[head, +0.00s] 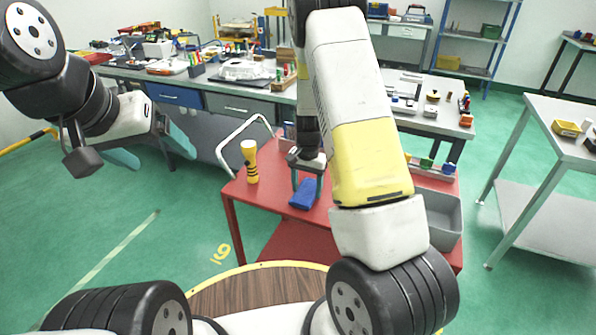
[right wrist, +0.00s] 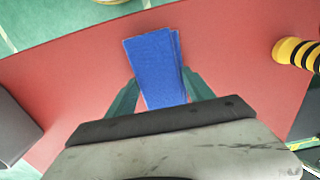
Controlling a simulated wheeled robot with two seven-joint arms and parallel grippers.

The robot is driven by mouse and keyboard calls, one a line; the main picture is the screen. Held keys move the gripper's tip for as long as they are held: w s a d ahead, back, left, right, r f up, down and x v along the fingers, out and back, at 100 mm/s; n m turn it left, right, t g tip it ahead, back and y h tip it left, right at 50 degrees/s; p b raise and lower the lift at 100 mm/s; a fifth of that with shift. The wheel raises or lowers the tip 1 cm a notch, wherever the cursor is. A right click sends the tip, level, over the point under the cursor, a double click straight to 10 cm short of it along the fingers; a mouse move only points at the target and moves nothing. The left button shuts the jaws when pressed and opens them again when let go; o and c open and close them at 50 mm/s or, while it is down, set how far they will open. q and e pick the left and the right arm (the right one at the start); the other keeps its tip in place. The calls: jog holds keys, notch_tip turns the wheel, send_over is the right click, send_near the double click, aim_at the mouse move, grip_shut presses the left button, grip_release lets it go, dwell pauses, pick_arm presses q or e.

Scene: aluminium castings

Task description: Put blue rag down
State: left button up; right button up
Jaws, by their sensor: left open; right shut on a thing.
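The blue rag (head: 304,194) is a folded cloth over the red cart top (head: 270,204). My right gripper (head: 307,186) is shut on the rag, with one finger on each side of it. In the right wrist view the rag (right wrist: 156,66) sticks out beyond the fingers (right wrist: 163,96), above the red surface (right wrist: 235,45). I cannot tell whether the rag touches the cart top. My left gripper (head: 155,148) is open and empty, off the cart to the left, over the green floor.
A yellow and black striped bottle (head: 250,162) stands on the cart left of the rag, and it also shows in the right wrist view (right wrist: 298,53). A grey bin (head: 442,215) is at the cart's right end. Red surface around the rag is clear. A loaded workbench (head: 240,103) stands behind.

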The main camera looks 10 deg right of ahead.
jog(key=shift+f, duration=0.15)
jog(key=o, duration=1.3)
jog(key=shift+o, duration=0.2)
notch_tip(320, 180, up, 13)
notch_tip(320, 180, up, 6)
jog(key=r+n+t+y, duration=0.1)
send_over(307, 190)
jog(key=s, duration=0.4)
jog(key=s+a+r+n+t, duration=0.1)
jog(key=s+r+n+t, duration=0.1)
jog(key=s+r, duration=0.4)
jog(key=s+a+r+n+t+y, duration=0.1)
jog(key=s+r+n+t, duration=0.2)
jog(key=s+r, duration=0.4)
jog(key=s+n, duration=0.1)
jog(key=s, duration=0.6)
jog(key=shift+s+a+r, duration=0.15)
jog(key=shift+s+r, duration=0.05)
jog(key=shift+r, duration=0.1)
